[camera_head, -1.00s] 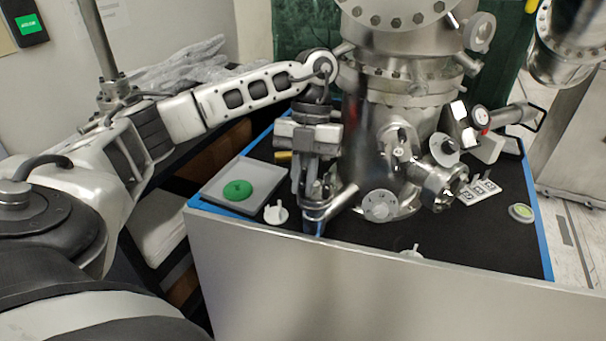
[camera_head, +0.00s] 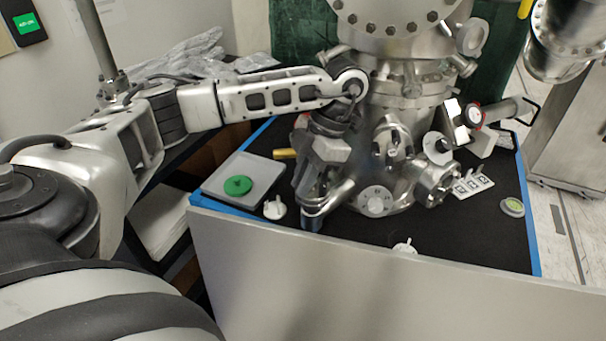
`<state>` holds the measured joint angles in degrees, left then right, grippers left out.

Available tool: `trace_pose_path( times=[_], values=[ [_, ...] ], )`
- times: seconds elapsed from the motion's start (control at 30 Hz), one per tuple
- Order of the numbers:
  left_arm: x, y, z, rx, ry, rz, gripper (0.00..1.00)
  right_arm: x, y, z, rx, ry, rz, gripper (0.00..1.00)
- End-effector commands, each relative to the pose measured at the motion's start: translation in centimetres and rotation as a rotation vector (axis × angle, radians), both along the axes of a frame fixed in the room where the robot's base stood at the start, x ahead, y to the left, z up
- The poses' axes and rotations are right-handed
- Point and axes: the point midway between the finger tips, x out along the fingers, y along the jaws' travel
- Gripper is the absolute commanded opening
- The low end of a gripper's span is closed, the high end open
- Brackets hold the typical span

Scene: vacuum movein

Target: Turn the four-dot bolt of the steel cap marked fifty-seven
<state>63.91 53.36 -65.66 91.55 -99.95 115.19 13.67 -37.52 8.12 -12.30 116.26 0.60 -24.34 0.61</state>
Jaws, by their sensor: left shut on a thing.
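The steel vacuum chamber (camera_head: 388,150) stands upright on the black table top, with several ports and caps around its lower body. A round steel cap (camera_head: 375,201) with small marks faces the front. The number fifty-seven and the four dots are too small to read on any cap. My left gripper (camera_head: 312,212) points down at the chamber's front left, at the angled port pipe (camera_head: 338,192). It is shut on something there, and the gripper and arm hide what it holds. My right gripper is not in view.
A grey tray (camera_head: 218,184) with a green disc (camera_head: 238,186) lies at the left. White knob-like pieces (camera_head: 274,208) (camera_head: 404,247) stand near the front edge.

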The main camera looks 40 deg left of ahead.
Motion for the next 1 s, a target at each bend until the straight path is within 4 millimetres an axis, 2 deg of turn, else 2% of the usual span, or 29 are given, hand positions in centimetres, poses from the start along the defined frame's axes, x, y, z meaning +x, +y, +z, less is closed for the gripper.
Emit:
trace_pose_path(
  times=[0.33, 0.8, 0.83, 0.87, 1.0],
  values=[
    [0.04, -0.12, 0.07, -0.001, -0.004, -0.112, 0.0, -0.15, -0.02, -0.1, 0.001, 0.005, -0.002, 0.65],
    [0.05, -0.12, 0.07, -0.001, -0.005, -0.121, 0.0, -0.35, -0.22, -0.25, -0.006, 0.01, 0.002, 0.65],
    [0.05, -0.12, 0.07, -0.001, -0.005, -0.121, 0.18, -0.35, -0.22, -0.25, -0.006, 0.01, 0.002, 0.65],
    [0.05, -0.12, 0.07, -0.001, -0.005, -0.121, 0.22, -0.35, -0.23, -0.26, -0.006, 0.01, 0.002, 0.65],
    [0.03, -0.11, 0.05, 0.0, -0.003, -0.121, 0.22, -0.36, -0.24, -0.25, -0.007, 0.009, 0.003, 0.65]
  ],
)
